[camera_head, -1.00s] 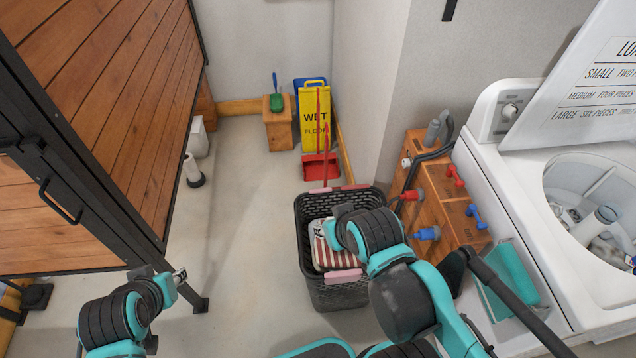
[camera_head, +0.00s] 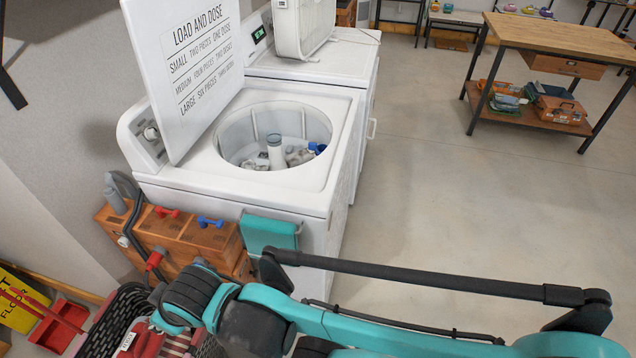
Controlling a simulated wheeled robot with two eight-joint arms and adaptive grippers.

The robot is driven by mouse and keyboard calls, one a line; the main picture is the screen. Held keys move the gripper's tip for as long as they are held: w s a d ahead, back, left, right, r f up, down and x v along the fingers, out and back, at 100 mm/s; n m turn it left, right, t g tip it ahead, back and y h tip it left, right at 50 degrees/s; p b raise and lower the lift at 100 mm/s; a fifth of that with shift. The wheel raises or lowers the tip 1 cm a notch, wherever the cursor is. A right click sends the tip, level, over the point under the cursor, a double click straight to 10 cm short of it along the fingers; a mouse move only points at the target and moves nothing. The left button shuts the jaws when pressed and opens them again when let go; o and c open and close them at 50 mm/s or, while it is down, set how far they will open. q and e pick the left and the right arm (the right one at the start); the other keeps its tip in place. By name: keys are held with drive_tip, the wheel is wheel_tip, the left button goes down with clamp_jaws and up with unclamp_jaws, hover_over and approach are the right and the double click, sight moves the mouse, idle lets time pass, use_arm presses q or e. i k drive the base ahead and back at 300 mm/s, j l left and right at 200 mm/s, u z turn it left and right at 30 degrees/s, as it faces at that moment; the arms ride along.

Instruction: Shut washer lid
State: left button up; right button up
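The washer (camera_head: 335,190) is a white top-loader at the upper middle of the head view. Its white lid (camera_head: 190,110), printed with load and dose text, stands raised and tilted at the left side of the tub opening. The tub (camera_head: 235,135) is open, with pale clothes, a grey-white agitator and a blue item inside. My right arm reaches across the bottom from the right, in front of the washer and apart from the lid. Its wrist end is over the laundry basket at lower left; I cannot make out its fingers. My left gripper is out of view.
A wooden crate (camera_head: 175,243) with hoses and valves stands at the washer's front left. A teal container (camera_head: 268,234) is on the washer's front. The dark basket (camera_head: 105,325) is at lower left. A second white machine (camera_head: 335,68) adjoins behind. Open floor lies right, before a workbench (camera_head: 560,40).

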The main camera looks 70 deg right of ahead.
sight(188, 54)
drive_tip(key=z, duration=1.95)
drive_tip(key=i+j+z, duration=0.1)
drive_tip(key=j, duration=0.35)
